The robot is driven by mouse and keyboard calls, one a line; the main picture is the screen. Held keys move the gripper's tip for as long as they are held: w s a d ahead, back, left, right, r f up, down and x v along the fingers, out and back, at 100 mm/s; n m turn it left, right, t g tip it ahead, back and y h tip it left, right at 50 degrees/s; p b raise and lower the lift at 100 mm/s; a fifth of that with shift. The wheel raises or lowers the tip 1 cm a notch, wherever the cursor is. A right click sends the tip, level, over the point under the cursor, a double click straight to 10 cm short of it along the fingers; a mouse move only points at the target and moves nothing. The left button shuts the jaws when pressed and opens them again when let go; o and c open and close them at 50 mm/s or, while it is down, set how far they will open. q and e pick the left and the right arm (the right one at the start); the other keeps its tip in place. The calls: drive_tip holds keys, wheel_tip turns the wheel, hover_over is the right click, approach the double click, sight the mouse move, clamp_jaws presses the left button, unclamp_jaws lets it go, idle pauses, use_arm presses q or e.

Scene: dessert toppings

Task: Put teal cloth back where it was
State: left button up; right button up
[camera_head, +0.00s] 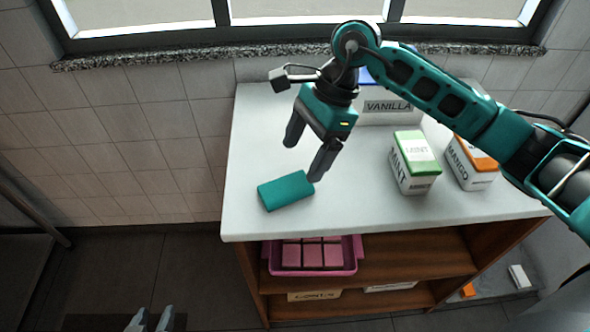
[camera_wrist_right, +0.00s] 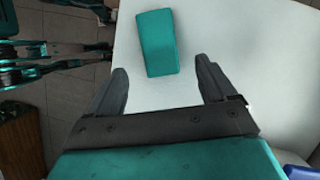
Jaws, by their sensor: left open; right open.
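The teal cloth (camera_head: 286,191) is a folded block lying flat on the white counter top (camera_head: 350,211), near its left front edge. My right gripper (camera_head: 307,160) is open and empty just above and behind the cloth, its fingers pointing down. In the right wrist view the cloth (camera_wrist_right: 157,43) lies ahead of the two spread fingers (camera_wrist_right: 164,82), not between them. My left gripper (camera_head: 150,319) is open and low at the bottom edge of the head view, left of the cabinet, mostly out of frame.
A vanilla box (camera_head: 390,108) stands at the back of the counter. A mint carton (camera_head: 414,165) and a mango carton (camera_head: 468,165) stand at the right. A pink tray (camera_head: 352,268) with pink blocks sits on the shelf below. The counter's front middle is clear.

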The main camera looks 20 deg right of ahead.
drive_tip(key=v, duration=0.5)
drive_tip(key=shift+r, duration=0.15)
drive_tip(key=shift+s, duration=0.1)
